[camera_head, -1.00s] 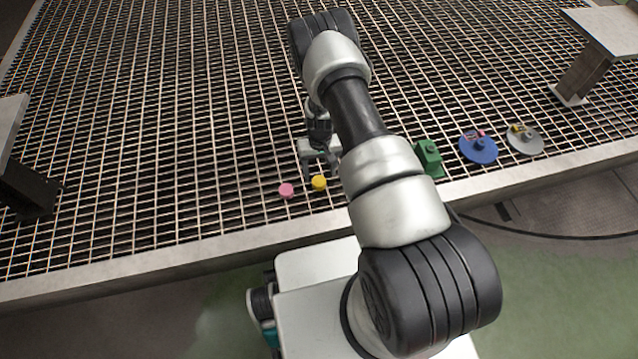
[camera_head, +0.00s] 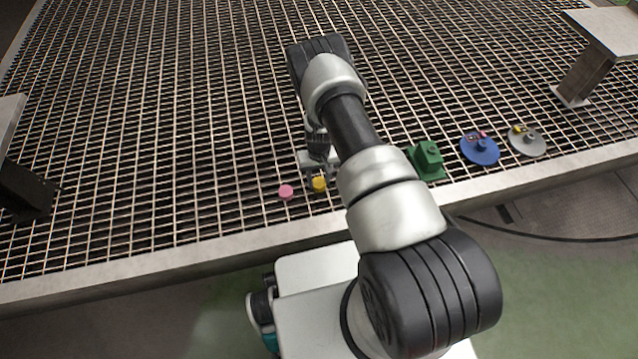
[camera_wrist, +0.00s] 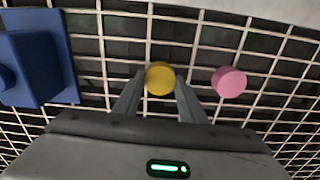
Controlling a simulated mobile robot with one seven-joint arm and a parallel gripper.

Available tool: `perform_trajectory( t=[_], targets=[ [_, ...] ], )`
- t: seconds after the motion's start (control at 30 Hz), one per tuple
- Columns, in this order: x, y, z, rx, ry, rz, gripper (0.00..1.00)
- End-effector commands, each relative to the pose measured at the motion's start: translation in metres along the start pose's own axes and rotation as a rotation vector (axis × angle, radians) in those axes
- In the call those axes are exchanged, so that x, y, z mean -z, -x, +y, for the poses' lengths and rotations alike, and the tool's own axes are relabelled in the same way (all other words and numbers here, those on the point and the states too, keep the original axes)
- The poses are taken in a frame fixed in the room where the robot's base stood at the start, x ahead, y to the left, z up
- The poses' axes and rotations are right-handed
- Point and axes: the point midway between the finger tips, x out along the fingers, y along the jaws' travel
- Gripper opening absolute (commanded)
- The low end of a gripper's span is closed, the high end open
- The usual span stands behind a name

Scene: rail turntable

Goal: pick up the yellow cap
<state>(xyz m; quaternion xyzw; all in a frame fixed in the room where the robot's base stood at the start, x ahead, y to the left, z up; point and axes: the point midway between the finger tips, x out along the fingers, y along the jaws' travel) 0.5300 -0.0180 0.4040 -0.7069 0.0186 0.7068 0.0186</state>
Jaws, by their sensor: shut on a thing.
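The yellow cap (camera_head: 319,184) is a small round piece near the front edge of the grating. In the wrist view the yellow cap (camera_wrist: 159,78) sits between the tips of my two fingers. My gripper (camera_wrist: 160,88) is shut on it, with a finger at each side. In the head view my gripper (camera_head: 319,176) reaches down at the cap, partly hidden by my arm. Whether the cap touches the grating cannot be told.
A pink cap (camera_head: 286,192) lies just left of the yellow one in the head view. To the right stand a green block (camera_head: 427,160), a blue disc (camera_head: 479,150) and a grey disc (camera_head: 527,141).

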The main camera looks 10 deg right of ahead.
Motion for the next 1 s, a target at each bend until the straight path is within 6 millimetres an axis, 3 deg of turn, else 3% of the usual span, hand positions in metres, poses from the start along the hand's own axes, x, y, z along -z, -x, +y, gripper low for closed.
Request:
perform_trajectory(
  t=[0.23,0.5,0.7,1.0],
  targets=[
    [0.001,0.012,0.000,0.000,-0.001,0.001,0.17],
    [0.001,0.066,0.000,0.001,0.000,0.002,0.17],
    [0.001,0.094,0.000,0.000,-0.001,0.001,0.17],
    [0.000,0.100,0.000,0.000,0.000,0.000,0.17]
  ],
)
